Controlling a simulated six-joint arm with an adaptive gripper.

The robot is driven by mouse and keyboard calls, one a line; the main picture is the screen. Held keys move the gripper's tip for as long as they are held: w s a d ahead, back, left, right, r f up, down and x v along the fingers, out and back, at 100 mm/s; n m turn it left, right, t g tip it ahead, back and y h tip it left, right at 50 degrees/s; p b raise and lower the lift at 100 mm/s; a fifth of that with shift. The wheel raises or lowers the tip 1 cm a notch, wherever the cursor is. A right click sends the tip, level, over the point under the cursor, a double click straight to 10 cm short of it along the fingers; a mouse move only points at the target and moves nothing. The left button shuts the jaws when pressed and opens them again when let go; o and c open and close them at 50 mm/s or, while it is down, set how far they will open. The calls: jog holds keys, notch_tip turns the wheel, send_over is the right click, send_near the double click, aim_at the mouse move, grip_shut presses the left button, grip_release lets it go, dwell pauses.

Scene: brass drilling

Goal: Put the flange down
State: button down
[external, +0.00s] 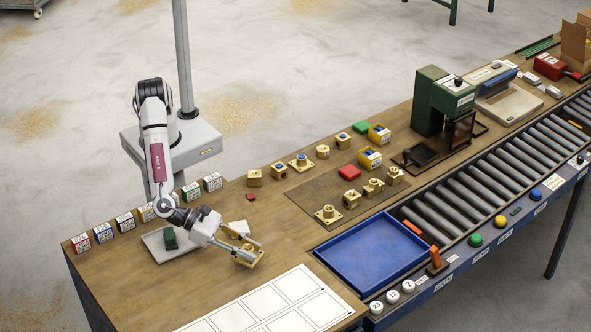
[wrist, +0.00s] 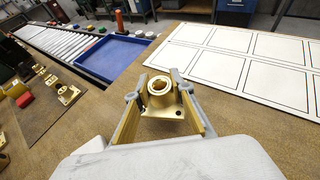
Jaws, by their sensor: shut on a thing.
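The brass flange (wrist: 160,97) has a square base and a raised round collar with a bore. It sits between the two fingers of my gripper (wrist: 163,105), which is shut on it. In the external view the flange (external: 249,254) is at the end of my gripper (external: 243,248), over or on the wooden bench top between the grey tray and the white grid sheet. I cannot tell whether its base touches the bench. The collar points up in the wrist view.
A white sheet with printed boxes (external: 277,305) lies at the bench's front. A blue tray (external: 373,251) is to the right, beside the roller conveyor (external: 470,180). Several brass parts stand on a dark mat (external: 310,197) behind. A grey tray (external: 158,250) with a green block is to the left.

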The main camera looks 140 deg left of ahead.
dwell(0.3)
jog(key=shift+f, duration=1.8)
jog(key=shift+f, duration=0.1)
jog(key=c, duration=1.7)
grip_release()
jog(key=shift+f, duration=0.1)
jog(key=shift+v, duration=6.05)
jog(key=shift+w, duration=0.15)
